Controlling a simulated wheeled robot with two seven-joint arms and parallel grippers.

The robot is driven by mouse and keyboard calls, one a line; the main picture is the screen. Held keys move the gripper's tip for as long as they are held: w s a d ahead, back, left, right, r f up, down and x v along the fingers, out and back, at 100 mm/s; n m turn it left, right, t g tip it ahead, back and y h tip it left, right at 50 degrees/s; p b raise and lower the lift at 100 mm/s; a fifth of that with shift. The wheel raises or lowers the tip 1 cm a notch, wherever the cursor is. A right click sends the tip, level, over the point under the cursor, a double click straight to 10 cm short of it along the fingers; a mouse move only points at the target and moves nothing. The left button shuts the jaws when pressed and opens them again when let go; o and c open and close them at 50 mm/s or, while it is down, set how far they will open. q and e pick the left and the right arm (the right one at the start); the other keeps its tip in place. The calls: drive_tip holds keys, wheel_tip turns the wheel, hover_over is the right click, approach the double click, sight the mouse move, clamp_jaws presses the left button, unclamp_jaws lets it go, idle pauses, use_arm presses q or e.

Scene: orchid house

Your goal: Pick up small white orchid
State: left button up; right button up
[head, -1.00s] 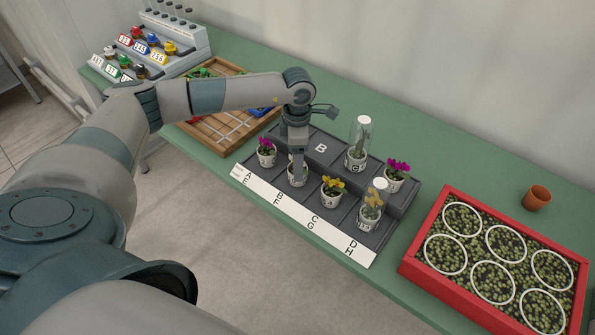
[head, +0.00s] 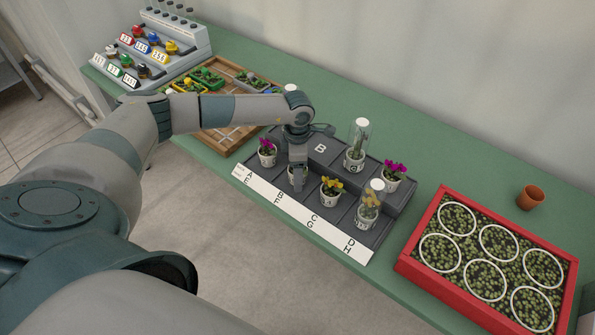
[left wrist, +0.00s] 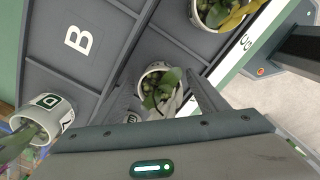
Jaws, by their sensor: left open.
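A small white pot with green leaves and what look like pale petals, apparently the small white orchid (left wrist: 158,83), shows between my left gripper's fingers (left wrist: 165,98) in the left wrist view. In the head view my left gripper (head: 298,178) points straight down over this pot in the front row of the grey stepped rack (head: 320,148) and hides most of it. The left fingers are open, one on each side of the plant; I cannot tell whether they touch the pot. My right gripper is not in view.
A magenta orchid (head: 267,150) stands close left of the gripper and a yellow one (head: 331,189) close right. Two clear-covered plants, one a cactus-like green (head: 355,150), and another magenta orchid (head: 393,174) stand nearby. A red seedling tray (head: 408,262) lies right; a wooden tray (head: 228,138) lies left.

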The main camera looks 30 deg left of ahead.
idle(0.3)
use_arm(q)
drive_tip(key=c, duration=1.2)
drive_tip(key=shift+r, duration=0.1)
drive_tip(key=shift+w+r+b, duration=0.1)
drive_tip(key=shift+r+b, duration=0.65)
drive_tip(key=shift+r, duration=0.05)
drive_tip(key=shift+d+r+b, duration=0.2)
drive_tip(key=shift+r+b, duration=0.2)
drive_tip(key=shift+r, duration=0.2)
drive_tip(key=shift+d+r+b, duration=0.2)
drive_tip(key=shift+r+b, duration=0.15)
drive_tip(key=shift+r, duration=0.25)
drive_tip(key=d+r+b, duration=0.1)
drive_tip(key=d+r, duration=0.1)
drive_tip(key=d, duration=0.1)
drive_tip(key=d+r+b, duration=0.1)
drive_tip(key=d+r, duration=0.1)
drive_tip(key=d, duration=0.1)
drive_tip(key=d+r+b, duration=0.2)
drive_tip(key=d, duration=0.1)
drive_tip(key=shift+d, duration=0.4)
drive_tip(key=shift+d+r, duration=0.35)
drive_tip(key=shift+d, duration=0.15)
drive_tip(key=shift+s+r, duration=0.1)
drive_tip(key=shift+s, duration=0.1)
